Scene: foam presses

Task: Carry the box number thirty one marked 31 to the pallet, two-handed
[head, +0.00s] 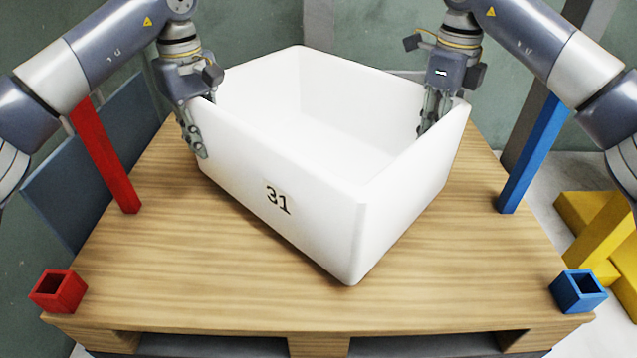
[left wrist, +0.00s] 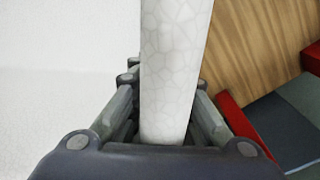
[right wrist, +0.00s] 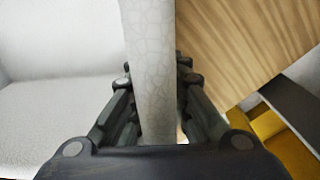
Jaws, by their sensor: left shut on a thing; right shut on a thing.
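The white open-topped foam box (head: 285,200) marked 31 is over the wooden pallet (head: 180,285), turned so one corner points to the front. It looks empty. Whether its base rests on the boards or hovers just above them I cannot tell. My left gripper (head: 200,140) is shut on the box's left wall, one finger outside; the wall (left wrist: 172,70) stands between the fingers in the left wrist view. My right gripper (head: 428,120) is shut on the right wall, with fingers showing inside; the wall (right wrist: 152,70) also sits between the fingers in the right wrist view.
A red post (head: 108,160) and a blue post (head: 533,155) rise at the pallet's sides. A red socket (head: 58,290) and a blue socket (head: 578,290) are at its front corners. Yellow blocks (head: 600,235) lie right of the pallet. The front boards are bare.

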